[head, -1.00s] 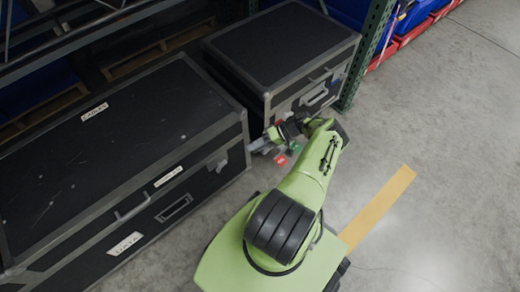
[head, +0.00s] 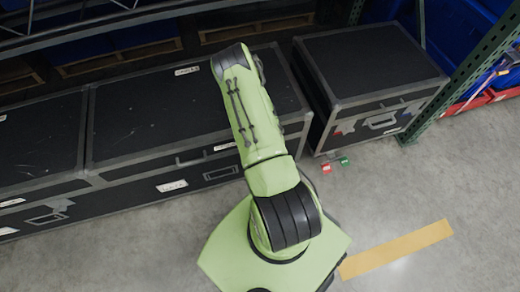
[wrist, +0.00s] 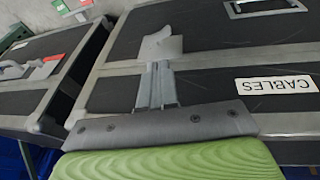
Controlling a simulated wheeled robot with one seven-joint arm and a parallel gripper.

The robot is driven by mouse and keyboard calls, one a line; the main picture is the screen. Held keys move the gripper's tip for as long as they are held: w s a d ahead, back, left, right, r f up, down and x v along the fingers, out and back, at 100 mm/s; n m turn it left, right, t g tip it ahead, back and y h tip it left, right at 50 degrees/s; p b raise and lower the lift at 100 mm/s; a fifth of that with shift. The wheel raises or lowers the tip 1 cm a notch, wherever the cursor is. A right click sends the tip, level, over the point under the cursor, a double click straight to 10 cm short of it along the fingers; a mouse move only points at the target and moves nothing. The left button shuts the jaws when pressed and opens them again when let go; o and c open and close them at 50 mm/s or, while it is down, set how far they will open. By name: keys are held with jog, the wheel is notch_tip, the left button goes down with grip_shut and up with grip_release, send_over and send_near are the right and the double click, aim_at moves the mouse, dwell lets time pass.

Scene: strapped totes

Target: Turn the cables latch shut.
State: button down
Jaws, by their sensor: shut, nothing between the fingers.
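The cables case (head: 130,105) is a long black case with metal edging. Its white CABLES label (wrist: 275,85) shows in the wrist view. The cables latch (wrist: 160,43) is a light grey, angled piece at the metal edge, straight beyond my fingertips. My gripper (wrist: 157,68) is shut and empty, its fingers pointing at the latch; they overlap or nearly meet it in the picture, and I cannot tell whether they touch. In the head view my arm hides the gripper. Whether the latch is turned shut is unclear.
A second black case (head: 365,62) stands to the right across a narrow gap, with a red tag (wrist: 53,60) on its front. Small red and green pieces (head: 327,168) lie by its foot. A green rack post (head: 470,85) stands at right. The front floor is open.

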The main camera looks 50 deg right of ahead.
jog(key=s+d+b+x, duration=0.1)
jog(key=b+x, duration=0.4)
jog(key=x, duration=0.8)
jog(key=shift+d, duration=0.25)
jog(key=shift+s+r, duration=0.1)
jog(key=shift+r, duration=0.05)
